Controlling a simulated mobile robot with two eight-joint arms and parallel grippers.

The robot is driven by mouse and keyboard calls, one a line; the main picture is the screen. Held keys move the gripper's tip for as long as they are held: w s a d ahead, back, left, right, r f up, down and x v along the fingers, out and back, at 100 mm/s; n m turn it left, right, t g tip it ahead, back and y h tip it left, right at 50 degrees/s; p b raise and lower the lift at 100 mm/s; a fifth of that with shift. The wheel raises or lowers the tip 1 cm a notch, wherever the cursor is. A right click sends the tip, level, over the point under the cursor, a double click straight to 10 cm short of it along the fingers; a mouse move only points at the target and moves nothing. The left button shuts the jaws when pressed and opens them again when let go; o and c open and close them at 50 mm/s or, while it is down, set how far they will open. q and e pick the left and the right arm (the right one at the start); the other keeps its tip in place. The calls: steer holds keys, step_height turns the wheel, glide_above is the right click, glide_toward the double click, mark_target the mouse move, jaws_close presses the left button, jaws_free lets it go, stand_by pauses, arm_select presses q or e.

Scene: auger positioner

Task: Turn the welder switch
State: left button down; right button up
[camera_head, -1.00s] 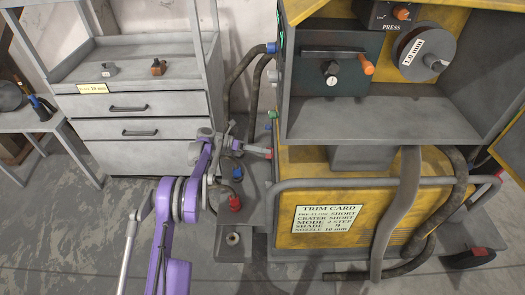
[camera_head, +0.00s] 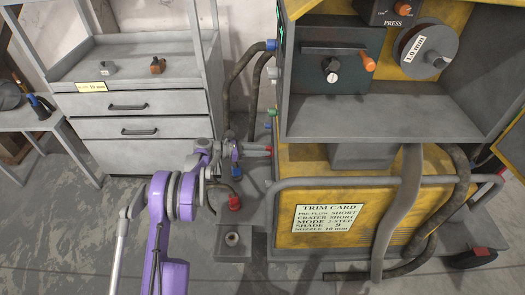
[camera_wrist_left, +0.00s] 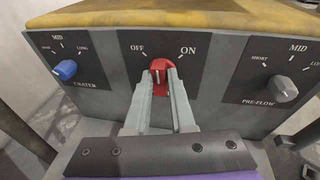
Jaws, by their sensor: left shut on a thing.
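The red switch (camera_wrist_left: 160,66) sits on a dark plate marked OFF on the left and ON on the right, in the middle of the welder's side panel. My left gripper (camera_wrist_left: 162,76) is shut on it, with one finger on each side. A pale line shows on the switch, but I cannot tell exactly which way it points. In the head view my left gripper (camera_head: 258,150) reaches from the left to the red switch (camera_head: 268,152) at the left end of the yellow welder (camera_head: 400,232). My right gripper is not in view.
A blue CRATER knob (camera_wrist_left: 65,69) is left of the switch and a grey PRE-FLOW knob (camera_wrist_left: 284,88) right of it. A trim card (camera_head: 330,219) is on the welder's front. A hose (camera_head: 398,215) hangs there. A grey drawer cabinet (camera_head: 140,128) stands at left.

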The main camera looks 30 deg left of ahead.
arm_select(q)
steer(key=shift+s+d+f+m+t+b, duration=0.15)
steer(key=shift+m+t+b, duration=0.45)
steer(key=shift+m, duration=1.45)
steer(key=shift+s+a+f+m+t+b, duration=0.15)
steer(key=shift+m+t, duration=0.75)
steer(key=shift+m, duration=1.15)
steer(key=shift+d, duration=0.1)
steer(key=c, duration=0.8)
jaws_free()
steer(key=shift+o, duration=0.2)
steer(key=p+v, duration=0.1)
steer(key=v, duration=0.9)
steer(key=shift+s+a+f, duration=0.15)
steer(key=shift+a, duration=0.25)
